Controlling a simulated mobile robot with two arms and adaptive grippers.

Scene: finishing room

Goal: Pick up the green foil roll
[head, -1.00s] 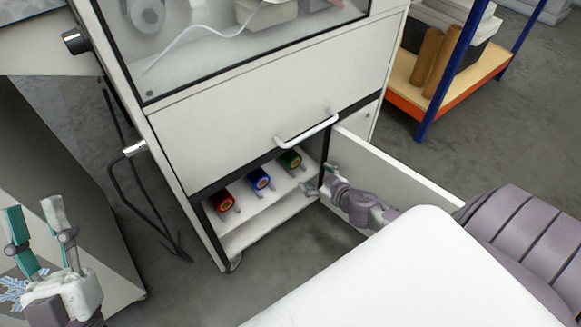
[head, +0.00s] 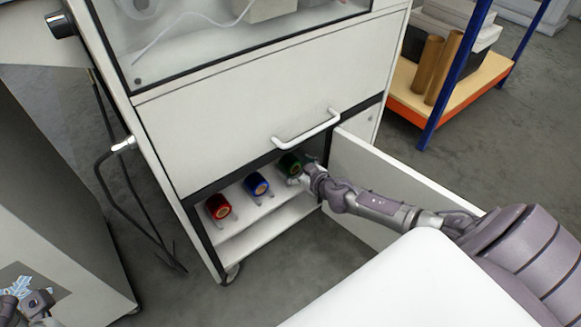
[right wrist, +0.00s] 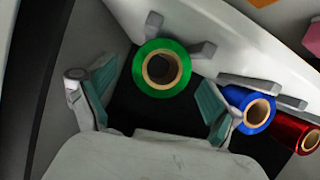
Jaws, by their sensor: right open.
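The green foil roll (head: 289,163) lies at the right end of a row on the shelf inside the open cabinet. My right gripper (head: 297,180) reaches into the cabinet just in front of it and partly hides it. In the right wrist view the green roll (right wrist: 162,67) shows its end with a cardboard core, between and ahead of the two open fingers of my right gripper (right wrist: 155,98). The fingers appear apart from it. My left gripper (head: 22,305) is only partly in view at the bottom left corner; its fingertips are not clear.
The blue roll (head: 257,184) lies left of the green one, close by the right finger in the wrist view. The red roll (head: 219,206) is further left. The open cabinet door (head: 395,180) stands right of my arm. A shelf rack (head: 400,88) stands behind.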

